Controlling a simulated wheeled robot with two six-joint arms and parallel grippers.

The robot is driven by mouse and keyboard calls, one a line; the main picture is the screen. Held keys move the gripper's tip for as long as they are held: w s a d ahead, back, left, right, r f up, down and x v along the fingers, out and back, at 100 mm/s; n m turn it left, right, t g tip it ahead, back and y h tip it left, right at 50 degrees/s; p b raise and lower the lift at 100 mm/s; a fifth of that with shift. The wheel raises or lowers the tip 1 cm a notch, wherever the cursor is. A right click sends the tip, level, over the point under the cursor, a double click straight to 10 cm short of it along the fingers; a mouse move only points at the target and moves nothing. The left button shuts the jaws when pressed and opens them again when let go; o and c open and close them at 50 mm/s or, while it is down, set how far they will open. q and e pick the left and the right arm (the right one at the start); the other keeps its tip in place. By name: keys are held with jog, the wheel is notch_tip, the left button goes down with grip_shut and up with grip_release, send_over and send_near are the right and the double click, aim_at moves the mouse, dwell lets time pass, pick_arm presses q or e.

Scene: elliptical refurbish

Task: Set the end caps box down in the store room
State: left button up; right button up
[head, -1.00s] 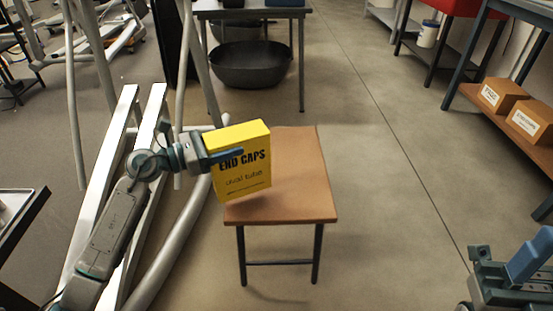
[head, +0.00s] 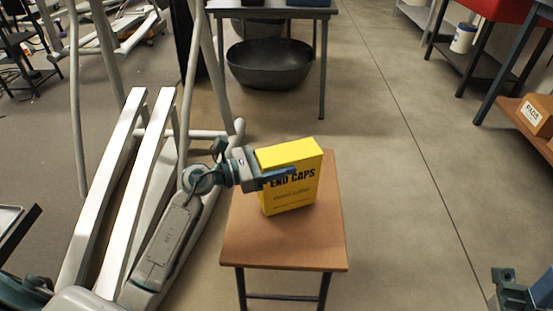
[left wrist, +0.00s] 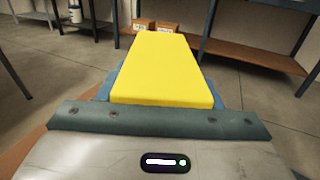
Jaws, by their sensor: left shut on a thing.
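The end caps box (head: 290,196) is yellow with black lettering and stands upright at the small brown table (head: 262,248). My left gripper (head: 279,176) is shut on the upper part of the box from the left. The box's bottom is over the tabletop; I cannot tell whether it touches. In the left wrist view the yellow box (left wrist: 163,70) fills the space between the blue fingers. My right gripper (head: 525,290) shows only partly at the bottom right corner, and its jaws cannot be made out.
An elliptical frame with white rails (head: 150,180) stands left of the table. A workbench (head: 270,12) with a black basin (head: 268,66) below is behind. Shelving with a cardboard box (head: 537,113) is at the right. The floor (head: 400,190) right of the table is clear.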

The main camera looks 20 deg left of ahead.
pick_arm(q)
jog(key=shift+w+a+f, duration=0.1)
jog(key=shift+f, duration=0.6)
jog(key=shift+w+a, duration=0.1)
jog(key=shift+d+r, duration=0.15)
jog(key=shift+d, duration=0.05)
jog(key=shift+f, duration=0.2)
jog(key=o, duration=1.6)
jog(key=shift+o, duration=0.2)
jog(key=shift+r, duration=0.15)
jog(key=shift+a, duration=0.15)
